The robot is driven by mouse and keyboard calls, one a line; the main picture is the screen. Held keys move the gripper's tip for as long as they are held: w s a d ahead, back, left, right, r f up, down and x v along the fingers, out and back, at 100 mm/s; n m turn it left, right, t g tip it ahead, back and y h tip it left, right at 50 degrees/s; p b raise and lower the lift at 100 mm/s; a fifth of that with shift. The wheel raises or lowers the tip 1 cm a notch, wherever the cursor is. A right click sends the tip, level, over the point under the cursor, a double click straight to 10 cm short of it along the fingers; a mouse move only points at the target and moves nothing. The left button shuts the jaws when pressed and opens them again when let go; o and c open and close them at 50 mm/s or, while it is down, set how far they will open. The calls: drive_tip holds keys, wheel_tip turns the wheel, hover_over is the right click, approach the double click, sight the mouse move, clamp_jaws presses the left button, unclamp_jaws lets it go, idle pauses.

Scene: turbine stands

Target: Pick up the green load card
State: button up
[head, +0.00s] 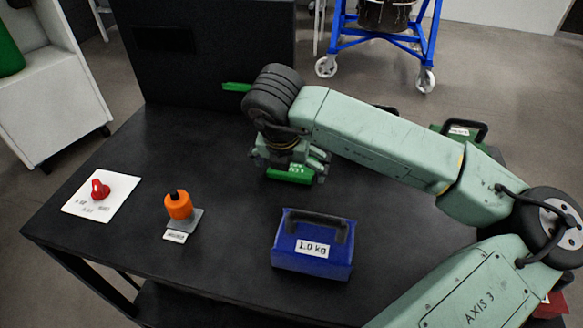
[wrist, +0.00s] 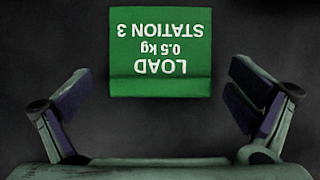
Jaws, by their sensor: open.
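The green load card (wrist: 160,50) lies in the upper middle of the wrist view, its white text "LOAD 0.5 kg STATION 3" upside down. My gripper (wrist: 160,78) is open, with one finger to the left of the card and one to the right. There is a gap on both sides, and neither finger touches it. In the head view, the green card (head: 289,175) shows under and in front of my gripper (head: 292,163), partly hidden by it.
A blue 1.0 kg weight (head: 313,262) stands at the front. An orange knobbed piece (head: 178,206) on a grey base and a white card (head: 112,211) with a red part (head: 98,189) are to the left. A green handled weight (head: 450,131) is behind my arm. The black table (head: 240,245) has bare room between them.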

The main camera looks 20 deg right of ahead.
drive_tip(key=shift+c, duration=0.6)
drive_tip(key=c, duration=0.9)
drive_tip(key=shift+o, duration=0.2)
wheel_tip(320, 180, up, 10)
drive_tip(key=b, duration=0.2)
drive_tip(key=o, duration=0.5)
drive_tip(key=c, duration=1.2)
